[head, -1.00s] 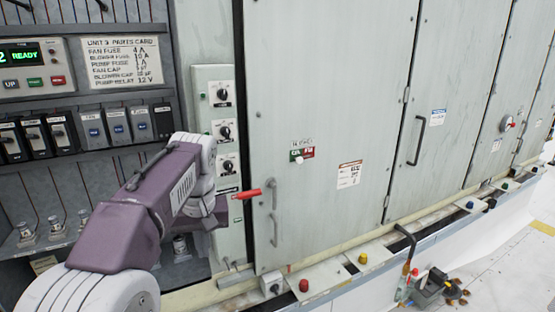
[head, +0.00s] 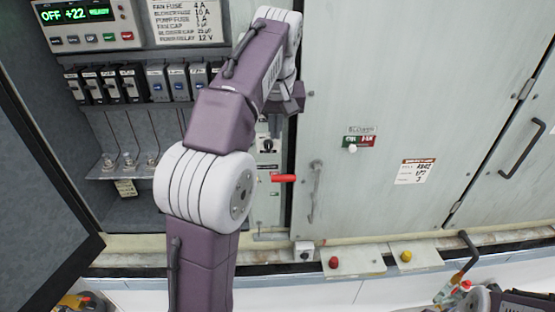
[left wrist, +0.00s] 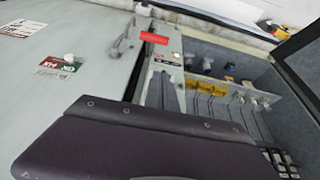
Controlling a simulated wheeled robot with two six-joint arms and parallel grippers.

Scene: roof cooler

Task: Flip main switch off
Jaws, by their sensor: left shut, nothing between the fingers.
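The main switch's red handle (head: 284,178) sticks out sideways, roughly level, from the narrow switch strip left of the closed cabinet door. It also shows in the left wrist view (left wrist: 154,38). My left gripper (head: 292,100) is shut and empty. It stands above the red handle in the picture, apart from it, in front of the strip's upper knobs. My purple left arm hides part of the strip and the bay. In the left wrist view my dark purple gripper body fills the bottom. My right gripper is not seen.
Left is an open bay with a lit display panel (head: 85,14), a row of breakers (head: 135,83) and an open dark door (head: 35,190). The cabinet door has a grey handle (head: 315,190) and a green-red sign (head: 358,140). A ledge with buttons (head: 333,262) runs below.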

